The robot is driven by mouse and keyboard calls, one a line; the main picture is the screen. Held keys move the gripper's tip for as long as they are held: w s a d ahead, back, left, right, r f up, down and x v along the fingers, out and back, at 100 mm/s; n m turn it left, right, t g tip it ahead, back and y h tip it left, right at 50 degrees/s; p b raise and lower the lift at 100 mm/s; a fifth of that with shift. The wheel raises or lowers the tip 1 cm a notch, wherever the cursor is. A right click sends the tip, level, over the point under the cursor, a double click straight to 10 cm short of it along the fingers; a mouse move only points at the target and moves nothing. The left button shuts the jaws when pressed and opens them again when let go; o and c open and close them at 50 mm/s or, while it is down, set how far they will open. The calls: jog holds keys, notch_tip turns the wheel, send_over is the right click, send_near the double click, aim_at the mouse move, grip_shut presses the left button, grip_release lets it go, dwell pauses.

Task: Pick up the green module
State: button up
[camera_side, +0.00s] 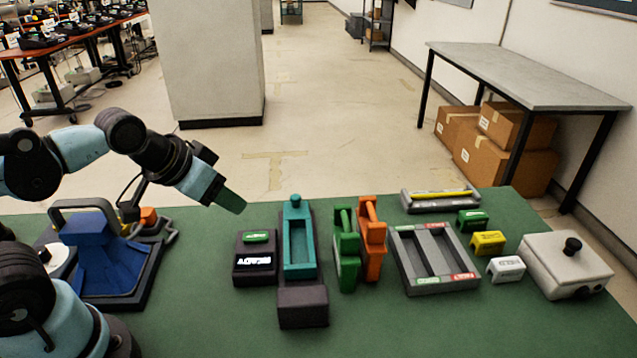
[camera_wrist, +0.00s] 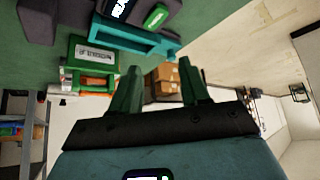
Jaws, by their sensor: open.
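A tall green module (camera_side: 346,250) stands upright on the green table, just left of a similar orange module (camera_side: 371,238). The green module also shows at left in the wrist view (camera_wrist: 92,53), with a white label on it. A smaller dark green block (camera_side: 471,221) lies farther right, behind a yellow block (camera_side: 488,243). My gripper (camera_side: 231,202) is up and to the left of the tall green module, clear of it. Its two green fingers (camera_wrist: 158,90) are apart with nothing between them in the wrist view.
A teal holder (camera_side: 299,240) on a dark base stands between my gripper and the green module. A black box (camera_side: 255,268) is left of it. A grey two-slot tray (camera_side: 405,265), white block (camera_side: 506,269) and white box (camera_side: 567,266) are at right.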

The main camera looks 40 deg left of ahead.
jog(key=o, duration=0.9)
jog(key=shift+o, duration=0.2)
jog(key=n+t+h, duration=0.2)
jog(key=n+h, duration=0.7)
jog(key=n, duration=1.8)
send_near(346, 227)
jog(key=shift+h, duration=0.3)
jog(key=shift+w+a+f+x, duration=0.15)
jog(key=shift+a+f+x, duration=0.15)
jog(key=shift+x, duration=1.5)
jog(key=shift+w+a+f+x, duration=0.2)
jog(key=shift+a+x, duration=0.1)
jog(key=shift+x, duration=1.5)
jog(key=shift+w+a+f+x, duration=0.1)
jog(key=shift+a+f+x, duration=0.15)
jog(key=shift+x, duration=1.55)
